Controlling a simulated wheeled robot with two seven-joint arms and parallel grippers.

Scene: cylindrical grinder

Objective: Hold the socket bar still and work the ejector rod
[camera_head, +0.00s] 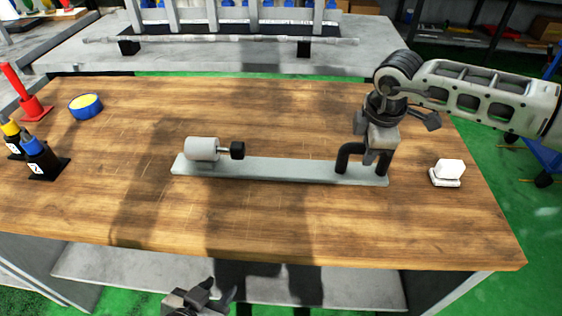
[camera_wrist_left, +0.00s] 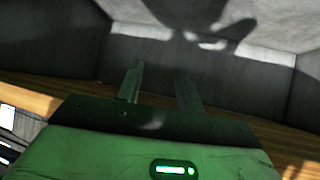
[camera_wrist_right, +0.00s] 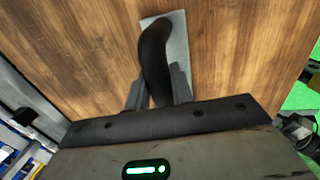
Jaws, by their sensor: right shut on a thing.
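The socket bar (camera_head: 275,171) is a long flat grey bar lying on the wooden table. At its left end sits a light grey cylinder (camera_head: 201,149). A short thin rod with a black knob (camera_head: 237,150) sticks out of the cylinder's right side; I take it for the ejector rod. A black arched handle (camera_head: 343,157) stands at the bar's right end. My right gripper (camera_head: 378,158) is shut on this handle, which runs between its fingers in the right wrist view (camera_wrist_right: 158,88). My left gripper (camera_head: 200,296) is in front of the table, away from the bar; its fingers (camera_wrist_left: 160,85) are apart and empty.
A white block (camera_head: 449,172) sits right of the bar. At the left are a blue and yellow round item (camera_head: 86,106), a red tool (camera_head: 30,103) and black bottles (camera_head: 40,158). The table's front edge (camera_head: 300,256) lies between my left gripper and the bar.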

